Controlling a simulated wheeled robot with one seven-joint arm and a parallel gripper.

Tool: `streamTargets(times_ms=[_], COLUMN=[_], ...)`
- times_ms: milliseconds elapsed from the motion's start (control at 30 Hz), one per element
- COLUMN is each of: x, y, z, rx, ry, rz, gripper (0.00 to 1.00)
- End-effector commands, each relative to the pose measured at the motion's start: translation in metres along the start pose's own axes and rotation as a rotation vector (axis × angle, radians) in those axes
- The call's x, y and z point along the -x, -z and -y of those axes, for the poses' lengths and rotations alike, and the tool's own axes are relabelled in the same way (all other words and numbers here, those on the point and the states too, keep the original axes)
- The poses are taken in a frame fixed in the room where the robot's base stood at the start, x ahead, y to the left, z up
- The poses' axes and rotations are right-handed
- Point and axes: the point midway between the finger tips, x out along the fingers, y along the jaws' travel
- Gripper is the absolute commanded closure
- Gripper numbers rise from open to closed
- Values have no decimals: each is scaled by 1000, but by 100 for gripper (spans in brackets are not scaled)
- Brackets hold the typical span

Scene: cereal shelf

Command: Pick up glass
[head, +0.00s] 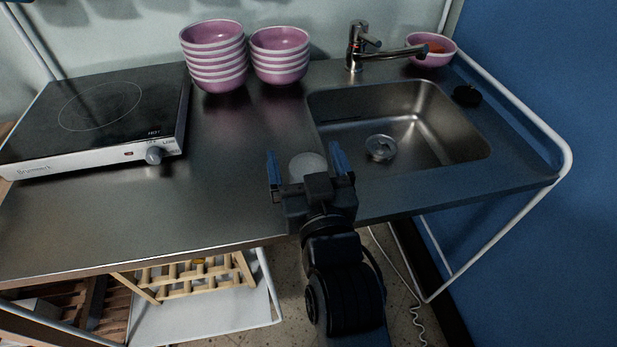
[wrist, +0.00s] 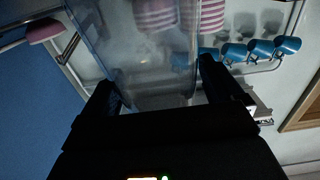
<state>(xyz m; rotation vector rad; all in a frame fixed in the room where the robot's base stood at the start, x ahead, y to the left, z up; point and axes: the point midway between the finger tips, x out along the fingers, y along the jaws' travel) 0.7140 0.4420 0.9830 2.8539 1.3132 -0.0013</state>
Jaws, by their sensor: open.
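A clear glass (head: 308,164) stands on the steel counter just left of the sink, seen from above as a pale round shape. My gripper (head: 306,168) is open, with one blue-tipped finger on each side of the glass. In the wrist view the see-through glass (wrist: 150,62) fills the space in front of my gripper (wrist: 158,88), between the two dark fingers. I cannot tell whether a finger touches it. The gripper body hides the near, lower part of the glass in the head view.
The sink (head: 400,160) with a faucet (head: 356,50) lies right of the glass. Two stacks of pink bowls (head: 215,62) stand behind, and a hotplate (head: 95,115) is at left. A pink bowl (head: 432,55) sits by the faucet. Blue mugs (wrist: 235,52) hang in the wrist view. The counter between hotplate and glass is clear.

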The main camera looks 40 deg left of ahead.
Motion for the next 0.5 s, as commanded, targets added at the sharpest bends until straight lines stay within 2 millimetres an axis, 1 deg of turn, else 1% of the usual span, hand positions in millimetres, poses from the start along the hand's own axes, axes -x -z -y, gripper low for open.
streamTargets(times_ms=[67,500], x=[0,1], y=[0,0], z=[0,0], rx=[0,0], ry=[0,0], rz=[0,0], gripper=[7,48])
